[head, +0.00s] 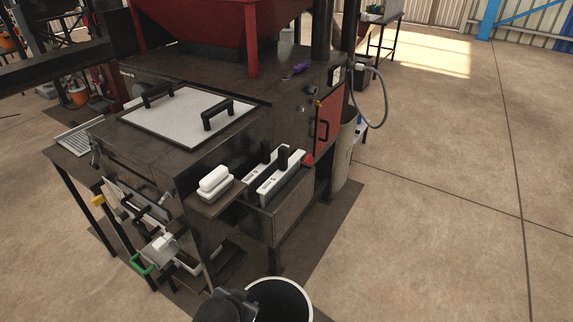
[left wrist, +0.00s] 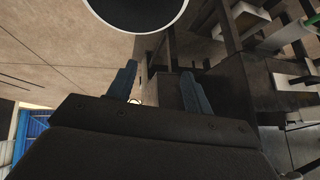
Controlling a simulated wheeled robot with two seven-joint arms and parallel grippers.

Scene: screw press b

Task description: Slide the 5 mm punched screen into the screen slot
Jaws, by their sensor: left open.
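Two white screens with black handles stand upright side by side in a dark box on the machine's side, the back screen (head: 258,164) and the front screen (head: 279,177). Their labels are too small to read, so I cannot tell which is the 5 mm one. I cannot make out the screen slot for certain on the machine (head: 180,145). My left gripper (left wrist: 160,85) is open and empty in the left wrist view, its two fingers apart, near a bucket and away from the screens. My right gripper is not in view.
A dark bucket with a white rim (head: 309,303) stands on the floor at the front; it also shows in the left wrist view (left wrist: 137,28). A small shelf (head: 208,203) holds white blocks (head: 215,182). A green handle (head: 142,264) sits low. The floor at right is clear.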

